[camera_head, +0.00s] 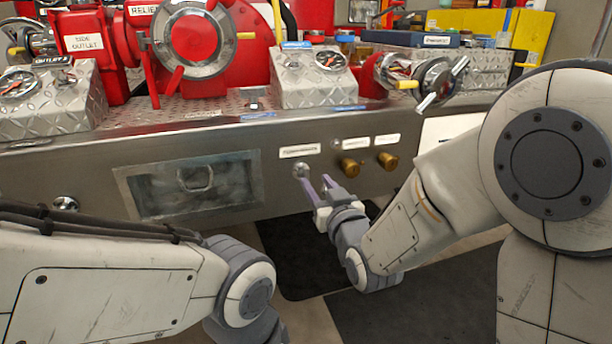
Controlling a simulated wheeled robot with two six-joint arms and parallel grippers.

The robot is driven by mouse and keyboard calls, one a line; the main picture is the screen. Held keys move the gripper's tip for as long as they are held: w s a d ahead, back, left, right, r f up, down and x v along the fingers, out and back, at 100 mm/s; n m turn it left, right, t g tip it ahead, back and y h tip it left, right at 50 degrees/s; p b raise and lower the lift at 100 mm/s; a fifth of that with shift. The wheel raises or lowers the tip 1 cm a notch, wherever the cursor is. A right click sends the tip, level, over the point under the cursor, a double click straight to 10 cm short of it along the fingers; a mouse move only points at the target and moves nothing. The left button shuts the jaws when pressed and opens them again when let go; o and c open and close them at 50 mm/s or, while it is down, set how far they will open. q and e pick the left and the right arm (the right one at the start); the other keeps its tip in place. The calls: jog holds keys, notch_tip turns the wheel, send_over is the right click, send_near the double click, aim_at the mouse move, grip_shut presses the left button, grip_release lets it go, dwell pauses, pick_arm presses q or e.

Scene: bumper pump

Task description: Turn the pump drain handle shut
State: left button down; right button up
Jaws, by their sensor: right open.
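A small silver handle (301,170) sticks out of the grey front panel, below a white label (300,150) whose print is too small to read surely. It appears to be the pump drain handle. My right gripper (314,179) is open, with its two purple fingers pointing at the panel. The left finger's tip overlaps the silver handle in the picture, and the other tip is to its right. I cannot tell whether the finger touches it. Part of the handle is hidden. My left arm enters at the lower left; its gripper is out of view.
Two brass knobs (350,167) (387,161) stick out just right of my right gripper. A framed window (192,185) is on the panel to the left. Above are a red valve wheel (193,40), gauges and a chrome handle (440,84). Dark mats lie on the floor below.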

aim_at(308, 170)
jog(key=b+x, duration=0.2)
jog(key=x, duration=0.6)
jog(key=shift+w+f, duration=0.1)
grip_shut()
